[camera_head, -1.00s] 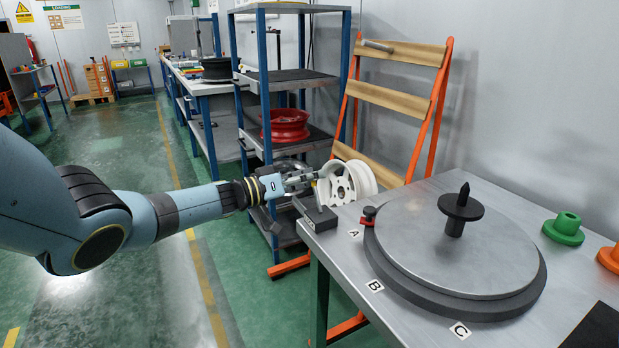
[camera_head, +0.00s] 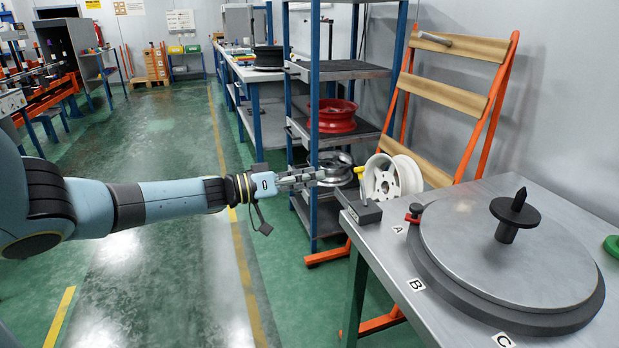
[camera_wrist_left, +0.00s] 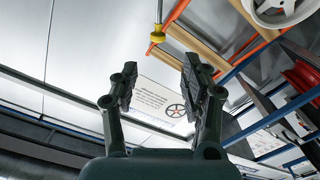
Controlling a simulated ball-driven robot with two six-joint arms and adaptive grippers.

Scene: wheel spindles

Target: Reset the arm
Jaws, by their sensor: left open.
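My left arm reaches in from the left in the head view, held nearly level. My left gripper (camera_head: 318,176) is open, with nothing visible between its fingers. It appears in front of the shelf rack, left of the white wheel (camera_head: 393,178) and off the table's near-left corner. In the left wrist view the two dark fingers (camera_wrist_left: 157,80) stand apart, with the wall and a poster behind them. My right gripper is in neither view.
A shelf rack (camera_head: 315,120) holds a red wheel (camera_head: 333,116). An orange-framed rack (camera_head: 492,95) stands behind. Green floor is open at left.

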